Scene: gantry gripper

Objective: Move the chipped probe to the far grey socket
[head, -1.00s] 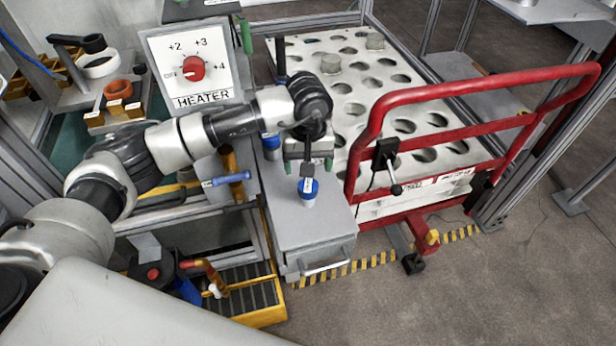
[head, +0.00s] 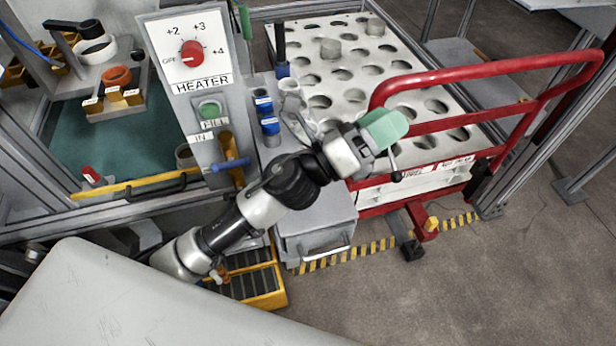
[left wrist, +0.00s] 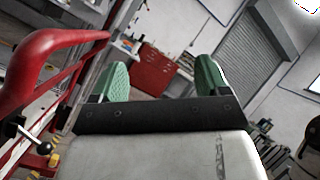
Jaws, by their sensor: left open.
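My left gripper (head: 385,128) is open and empty near the red rail, right of the grey bench. Its two green fingers (left wrist: 163,78) stand apart in the left wrist view, with nothing between them. A black rod (head: 280,42) stands upright in a blue base (head: 282,69) at the back of the grey bench. Nearer are two blue-topped pieces with white labels (head: 263,104), (head: 270,127). Grey cup-like pieces (head: 290,87) stand right of them, probably the grey sockets. I cannot tell which piece is the chipped probe. My left arm covers the bench's front middle. My right gripper is not in view.
A red rail (head: 470,70) encloses a grey tray with many holes (head: 345,80); two grey cylinders sit on it. The heater panel (head: 192,50) stands left of the bench, above a blue handle (head: 230,163). Clear floor lies at the lower right.

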